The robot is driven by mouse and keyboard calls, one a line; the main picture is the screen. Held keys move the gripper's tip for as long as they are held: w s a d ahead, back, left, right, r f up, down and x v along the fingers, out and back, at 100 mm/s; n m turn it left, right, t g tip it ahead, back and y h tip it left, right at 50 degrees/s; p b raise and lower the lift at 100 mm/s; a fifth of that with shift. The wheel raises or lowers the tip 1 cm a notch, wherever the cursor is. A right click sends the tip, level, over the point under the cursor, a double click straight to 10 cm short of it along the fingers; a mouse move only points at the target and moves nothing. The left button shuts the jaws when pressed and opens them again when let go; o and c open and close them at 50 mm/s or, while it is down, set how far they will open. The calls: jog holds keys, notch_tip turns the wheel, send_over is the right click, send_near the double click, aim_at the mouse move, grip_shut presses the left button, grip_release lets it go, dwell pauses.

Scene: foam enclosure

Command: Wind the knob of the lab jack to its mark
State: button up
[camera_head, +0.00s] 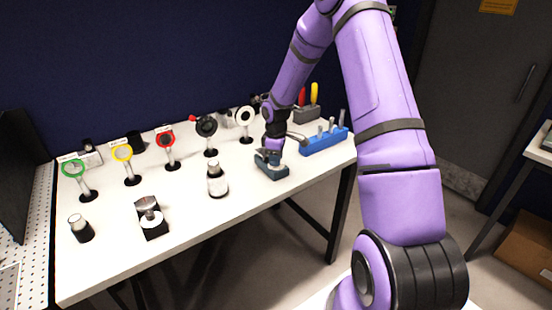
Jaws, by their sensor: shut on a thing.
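The lab jack (272,170) is a low dark blue-grey block on the white table, right of the middle in the head view. My gripper (271,157) points down at the jack from above and is shut at its upper side. The knob is hidden by the gripper or too small to make out, and so is its mark. I cannot tell how far the knob is turned.
The white table (108,261) bears several ring holders, with the green ring (73,169) at the left. A white-labelled bottle (217,181) stands left of the jack. A blue tool block (323,143) stands close to its right. The front edge is mostly clear.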

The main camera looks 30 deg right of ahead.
jog(key=shift+n, duration=1.1)
jog(key=o, duration=0.7)
jog(key=shift+c, duration=0.2)
jog(key=shift+r, duration=0.15)
notch_tip(320, 180, up, 11)
jog(key=shift+f, duration=0.2)
